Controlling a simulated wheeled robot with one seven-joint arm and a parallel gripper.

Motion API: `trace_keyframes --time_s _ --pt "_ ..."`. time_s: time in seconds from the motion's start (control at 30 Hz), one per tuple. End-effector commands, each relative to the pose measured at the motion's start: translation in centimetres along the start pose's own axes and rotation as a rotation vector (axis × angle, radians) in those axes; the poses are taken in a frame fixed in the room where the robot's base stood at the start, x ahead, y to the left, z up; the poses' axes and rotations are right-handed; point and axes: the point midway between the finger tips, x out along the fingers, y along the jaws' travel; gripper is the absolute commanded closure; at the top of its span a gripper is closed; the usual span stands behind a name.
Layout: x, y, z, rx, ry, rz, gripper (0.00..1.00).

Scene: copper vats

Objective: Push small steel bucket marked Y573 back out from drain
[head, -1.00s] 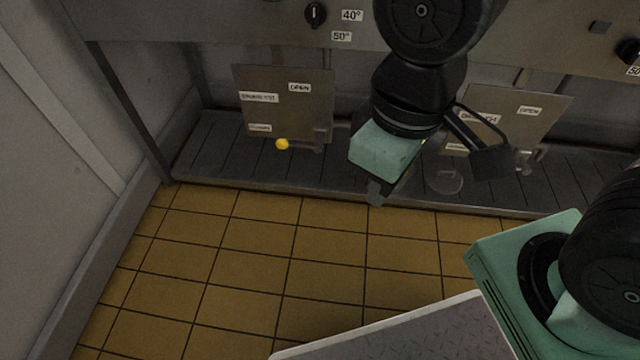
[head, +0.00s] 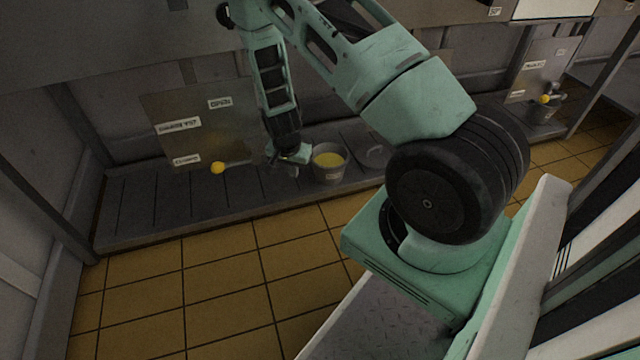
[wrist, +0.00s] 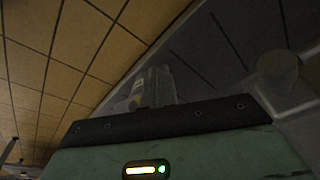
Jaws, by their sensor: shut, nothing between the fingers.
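A small steel bucket (head: 330,170) with yellow contents stands upright on the slatted grey floor channel in the head view. It has a small pale label too small to read. A round drain (head: 371,151) shows just right of the bucket, partly hidden by my arm. My gripper (head: 293,169) is shut and low over the channel, close to the bucket's left side; I cannot tell whether they touch. In the wrist view my gripper (wrist: 155,86) is dim at the top of the housing, and I cannot pick out the bucket for sure.
A steel panel (head: 195,128) with labels and a tap with a yellow ball (head: 217,168) are left of my gripper. The tiled floor (head: 215,295) in front is clear.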

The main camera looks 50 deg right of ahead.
Motion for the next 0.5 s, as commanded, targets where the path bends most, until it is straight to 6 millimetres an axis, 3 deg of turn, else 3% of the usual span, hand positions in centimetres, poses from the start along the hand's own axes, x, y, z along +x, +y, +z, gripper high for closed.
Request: trace_keyframes --time_s 0.03,0.2,0.37,0.5 --pt "2.1 1.5 -1.0 0.044 0.021 0.021 1.00" --pt "4.9 3.8 -3.1 0.122 0.068 0.047 1.00" --pt "6.6 4.2 -3.4 0.132 0.076 0.050 1.00" --pt "9.3 4.3 -3.4 0.130 0.074 0.050 1.00"
